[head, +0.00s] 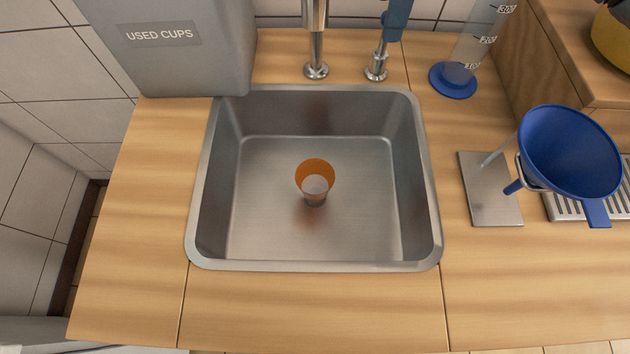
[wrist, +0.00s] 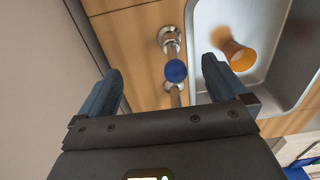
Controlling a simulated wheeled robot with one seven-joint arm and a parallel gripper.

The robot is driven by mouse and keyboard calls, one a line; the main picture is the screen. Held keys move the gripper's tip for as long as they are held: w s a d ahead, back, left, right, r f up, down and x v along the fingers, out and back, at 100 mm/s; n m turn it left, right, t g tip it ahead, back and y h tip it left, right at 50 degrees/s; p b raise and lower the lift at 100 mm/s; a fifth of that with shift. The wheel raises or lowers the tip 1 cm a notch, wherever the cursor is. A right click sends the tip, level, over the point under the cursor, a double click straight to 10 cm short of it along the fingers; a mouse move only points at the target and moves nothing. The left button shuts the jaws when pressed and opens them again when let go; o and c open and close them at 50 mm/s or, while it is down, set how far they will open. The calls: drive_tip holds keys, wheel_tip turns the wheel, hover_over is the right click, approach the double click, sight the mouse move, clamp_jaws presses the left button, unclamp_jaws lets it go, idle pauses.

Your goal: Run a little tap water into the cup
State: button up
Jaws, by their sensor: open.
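An orange cup (head: 315,172) stands upright on the floor of the steel sink (head: 270,225), near its middle. I cannot tell whether it holds water. The metal tap (head: 315,45) rises behind the sink, its top cut off by the picture edge. To its right stands a metal post with a blue handle (head: 397,18). In the wrist view my gripper (wrist: 160,65) is open and empty. A round blue end (wrist: 176,70), seemingly of that handle, shows between the fingers, apparently touching neither. The cup (wrist: 240,55) shows beyond the right finger. My gripper is outside the head view.
A grey bin marked USED CUPS (head: 175,55) stands at the sink's back left. A measuring cylinder with a blue base (head: 453,80) stands at the back right. A blue funnel (head: 570,150) sits in a stand on the right. The wooden counter (head: 320,310) in front is clear.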

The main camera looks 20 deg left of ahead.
wheel_tip(320, 180, up, 9)
drive_tip(key=p, duration=0.5)
drive_tip(key=shift+p, duration=0.35)
idle(0.8)
idle(0.6)
